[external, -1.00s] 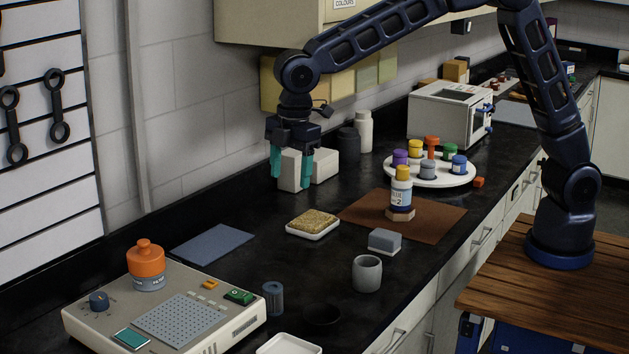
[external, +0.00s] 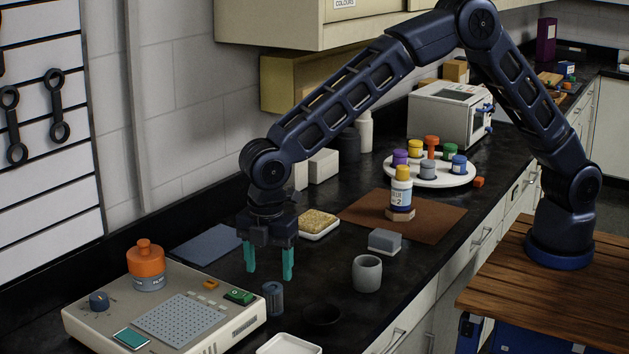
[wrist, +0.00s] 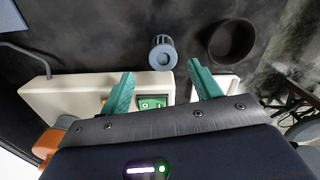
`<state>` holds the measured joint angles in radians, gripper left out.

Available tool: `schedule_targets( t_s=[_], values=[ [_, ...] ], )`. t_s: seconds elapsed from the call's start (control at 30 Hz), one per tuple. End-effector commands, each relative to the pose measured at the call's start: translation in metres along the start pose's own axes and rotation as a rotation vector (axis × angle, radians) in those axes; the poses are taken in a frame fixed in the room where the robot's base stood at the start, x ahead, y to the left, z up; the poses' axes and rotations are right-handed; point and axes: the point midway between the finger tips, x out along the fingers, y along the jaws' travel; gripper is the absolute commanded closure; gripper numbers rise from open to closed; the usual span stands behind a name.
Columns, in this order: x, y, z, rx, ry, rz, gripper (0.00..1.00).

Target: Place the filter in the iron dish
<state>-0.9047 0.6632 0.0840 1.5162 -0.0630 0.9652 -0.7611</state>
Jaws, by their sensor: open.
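The filter (external: 273,299) is a small blue-grey ribbed cylinder standing upright on the black bench beside the beige device. In the wrist view the filter (wrist: 162,53) shows its round top with a dark centre, just beyond and between the fingertips. The iron dish (external: 322,314) is a shallow black round dish to the right of the filter; it also shows in the wrist view (wrist: 232,41). My gripper (external: 269,273) points down with teal fingers apart, empty, above and close to the filter. In the wrist view my gripper (wrist: 161,78) frames the device's green switch.
The beige device (external: 180,308) with an orange-capped bottle (external: 147,265) stands left of the filter. A white tray (external: 288,345) lies in front. A grey cup (external: 367,273), grey block (external: 385,240) and sponge dish (external: 318,226) stand behind and to the right.

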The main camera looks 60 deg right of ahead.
Motion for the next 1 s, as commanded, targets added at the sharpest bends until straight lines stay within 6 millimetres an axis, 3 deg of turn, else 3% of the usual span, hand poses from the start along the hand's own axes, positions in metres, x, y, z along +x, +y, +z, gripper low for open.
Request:
schedule_targets(
  t_s=[0.27, 0.53, 0.8, 1.0],
  values=[
    [0.018, -0.003, 0.001, 0.001, -0.001, -0.001, 0.37],
    [0.053, -0.005, 0.003, 0.001, -0.001, 0.000, 0.37],
    [0.058, -0.005, 0.003, 0.001, 0.001, 0.001, 0.37],
    [0.058, -0.005, 0.003, 0.001, 0.001, 0.001, 0.74]
  ],
)
